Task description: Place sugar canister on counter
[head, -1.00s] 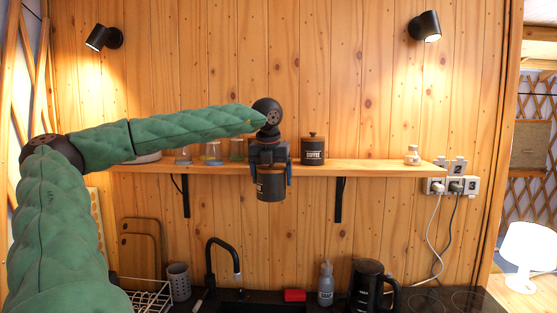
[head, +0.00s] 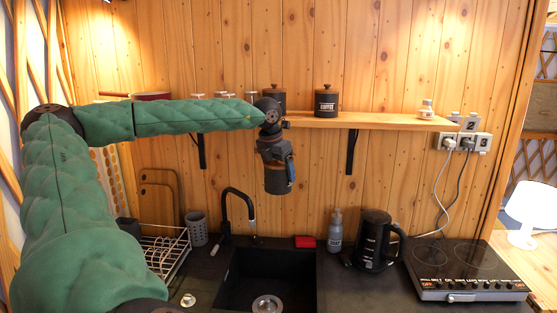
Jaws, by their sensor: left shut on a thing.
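My left gripper (head: 277,163) is shut on a dark cylindrical canister (head: 278,182), taken as the sugar canister; its label is not readable. The canister hangs below the gripper, slightly tilted, in front of the wall and above the sink area. It is clear of the dark counter (head: 355,287). My right gripper is not in view.
A wooden shelf (head: 390,122) holds a coffee canister (head: 326,101) and another dark canister (head: 279,98). A black sink (head: 245,280) lies below. A kettle (head: 374,240), soap bottle (head: 335,232), dish rack (head: 165,252) and hob (head: 465,265) surround it. Counter between sink and hob is partly bare.

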